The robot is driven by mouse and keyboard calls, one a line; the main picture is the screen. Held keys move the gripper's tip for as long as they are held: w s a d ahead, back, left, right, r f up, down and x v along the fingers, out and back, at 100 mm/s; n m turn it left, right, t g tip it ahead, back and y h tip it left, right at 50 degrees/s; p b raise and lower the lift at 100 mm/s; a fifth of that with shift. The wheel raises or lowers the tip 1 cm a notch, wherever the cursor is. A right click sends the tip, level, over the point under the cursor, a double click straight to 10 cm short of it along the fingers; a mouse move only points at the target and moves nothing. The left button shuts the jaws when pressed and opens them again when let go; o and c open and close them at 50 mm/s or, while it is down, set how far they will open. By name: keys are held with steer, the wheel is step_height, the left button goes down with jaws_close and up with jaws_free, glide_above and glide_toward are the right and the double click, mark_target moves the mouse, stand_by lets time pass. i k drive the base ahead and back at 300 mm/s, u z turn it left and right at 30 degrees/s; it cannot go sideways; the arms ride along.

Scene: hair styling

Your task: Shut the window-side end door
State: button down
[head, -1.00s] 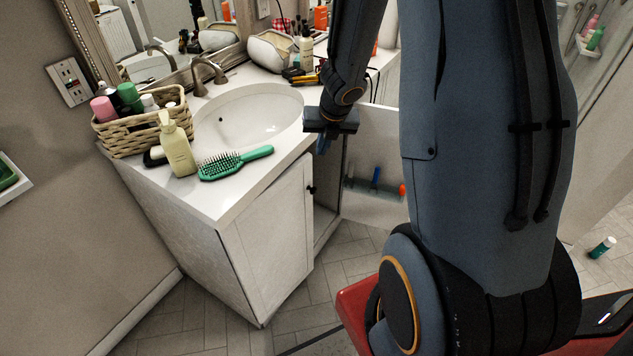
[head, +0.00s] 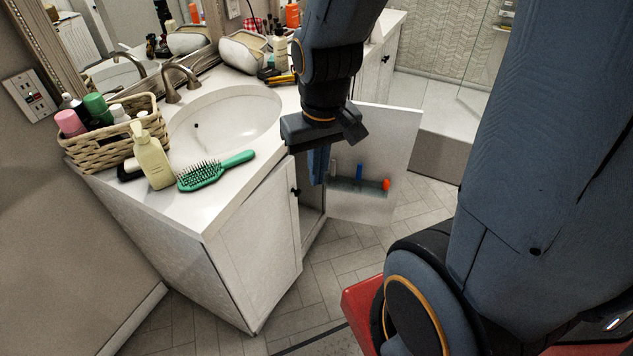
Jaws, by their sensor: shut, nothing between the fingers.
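The vanity has one cabinet door standing open (head: 397,148), with its inner face toward me. A small rack with blue and orange items (head: 360,185) is fixed on that inner face. Another white door (head: 262,245) with a dark knob sits closed, left of the opening. My gripper (head: 319,178) points down, shut and empty, in front of the opening between the counter edge and the open door. It hides the open door's left upper edge; I cannot tell whether it touches the door. No window shows, so I cannot confirm which door is the window-side one.
The counter holds a basin (head: 225,122), a wicker basket (head: 105,140) of bottles, a pump bottle (head: 152,158) and a green hairbrush (head: 213,171) near the front edge. The tiled floor (head: 335,265) before the cabinet is clear. A low ledge (head: 440,152) stands behind the open door.

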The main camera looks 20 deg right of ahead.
mark_target(256, 255)
steer(key=z, duration=0.8)
steer(key=k, duration=1)
steer(key=u, duration=0.9)
steer(key=i, duration=0.5)
